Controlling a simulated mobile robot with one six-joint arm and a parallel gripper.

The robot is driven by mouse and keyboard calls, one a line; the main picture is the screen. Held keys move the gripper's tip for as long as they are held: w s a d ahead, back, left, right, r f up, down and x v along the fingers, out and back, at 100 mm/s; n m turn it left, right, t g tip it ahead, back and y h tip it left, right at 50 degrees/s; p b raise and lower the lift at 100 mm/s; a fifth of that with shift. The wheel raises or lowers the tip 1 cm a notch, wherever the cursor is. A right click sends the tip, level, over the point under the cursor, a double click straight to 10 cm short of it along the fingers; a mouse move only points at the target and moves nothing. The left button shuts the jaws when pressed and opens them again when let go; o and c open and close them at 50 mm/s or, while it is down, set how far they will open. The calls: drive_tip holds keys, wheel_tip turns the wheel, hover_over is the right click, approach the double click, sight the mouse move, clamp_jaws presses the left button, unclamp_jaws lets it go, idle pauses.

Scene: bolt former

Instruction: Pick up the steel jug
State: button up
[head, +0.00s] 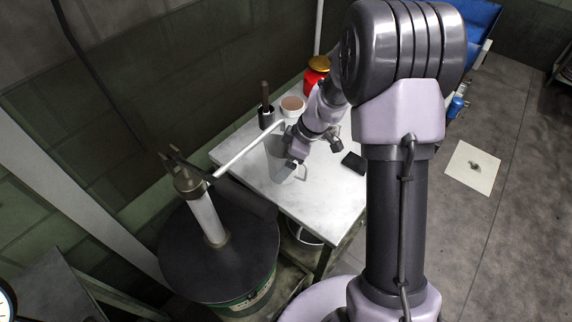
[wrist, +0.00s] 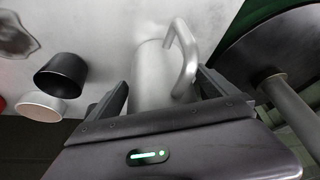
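The steel jug (head: 279,160) stands on the pale table top, partly hidden by my gripper in the head view. Its loop handle (head: 302,171) points toward the front right. My gripper (head: 293,152) is at the jug's upper part. In the wrist view the grey jug (wrist: 153,78) lies between the two fingers of my gripper (wrist: 165,95), one on each side. The fingers are wide apart. The curved handle (wrist: 186,60) is on the right, close to the right finger. I see no clear grip on the jug, and the finger tips are partly hidden.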

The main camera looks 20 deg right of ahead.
drive_tip(key=c, duration=1.6)
drive_tip(key=shift+r, duration=0.1)
